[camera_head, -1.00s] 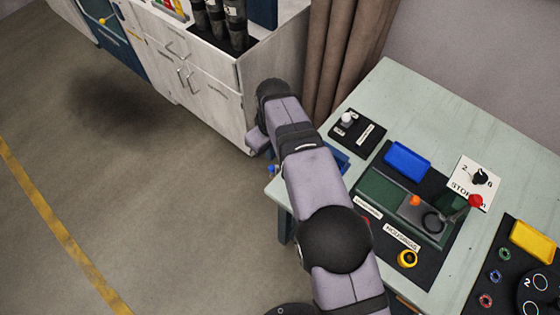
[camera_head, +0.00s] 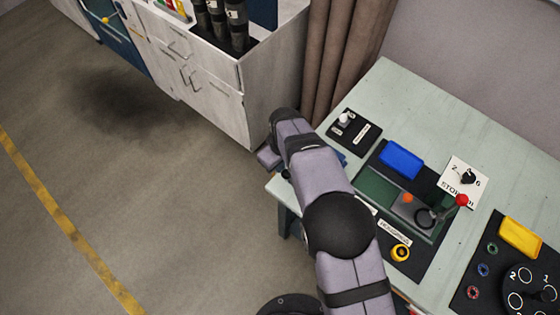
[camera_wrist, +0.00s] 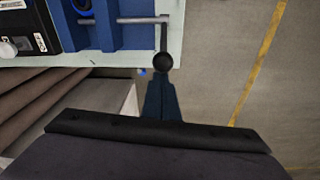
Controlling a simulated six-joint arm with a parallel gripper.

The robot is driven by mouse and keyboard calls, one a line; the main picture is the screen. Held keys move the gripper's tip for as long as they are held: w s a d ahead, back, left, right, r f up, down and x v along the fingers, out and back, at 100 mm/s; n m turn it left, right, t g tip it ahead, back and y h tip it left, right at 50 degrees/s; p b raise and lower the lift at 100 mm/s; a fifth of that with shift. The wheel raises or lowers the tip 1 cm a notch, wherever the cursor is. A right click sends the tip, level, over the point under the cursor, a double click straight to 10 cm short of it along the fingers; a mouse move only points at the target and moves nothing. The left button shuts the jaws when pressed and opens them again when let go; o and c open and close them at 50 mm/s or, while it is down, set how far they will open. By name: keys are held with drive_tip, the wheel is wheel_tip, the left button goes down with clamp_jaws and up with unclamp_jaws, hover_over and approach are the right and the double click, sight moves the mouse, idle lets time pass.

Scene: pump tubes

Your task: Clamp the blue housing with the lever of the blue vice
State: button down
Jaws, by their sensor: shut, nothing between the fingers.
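The blue vice (camera_wrist: 112,37) is at the top of the wrist view, by the table edge. Its metal lever rod (camera_wrist: 130,20) ends in a black ball knob (camera_wrist: 163,62) that hangs past the edge. A round blue part, seemingly the blue housing (camera_wrist: 82,5), sits between the vice jaws, cut by the frame's top. My gripper (camera_wrist: 160,78) is shut and empty, its dark fingers pointing at the knob. Their tips are right at the knob; I cannot tell whether they touch. In the head view my arm hides the fingers and most of the vice.
The pale green table (camera_head: 455,115) carries a black panel (camera_head: 354,131), a blue tray (camera_head: 401,160), a green fixture with a red-knobbed lever (camera_head: 461,200), a yellow ring (camera_head: 401,252) and a yellow tray (camera_head: 520,237). A white cabinet (camera_head: 200,90) stands behind. Floor beside the table is open.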

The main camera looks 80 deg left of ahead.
idle(0.4)
drive_tip(key=shift+w+d+r, duration=0.25)
drive_tip(key=shift+w+d, duration=0.2)
drive_tip(key=shift+d, duration=0.15)
drive_tip(key=shift+w+d+f, duration=0.1)
drive_tip(key=shift+f, duration=0.05)
drive_tip(key=s+a+b, duration=0.3)
drive_tip(key=a+b, duration=0.1)
drive_tip(key=b, duration=0.1)
wheel_tip(320, 180, up, 10)
drive_tip(key=w+d+b, duration=0.1)
drive_tip(key=b, duration=0.1)
drive_tip(key=shift+d+b, duration=0.4)
drive_tip(key=shift+w+f, duration=0.1)
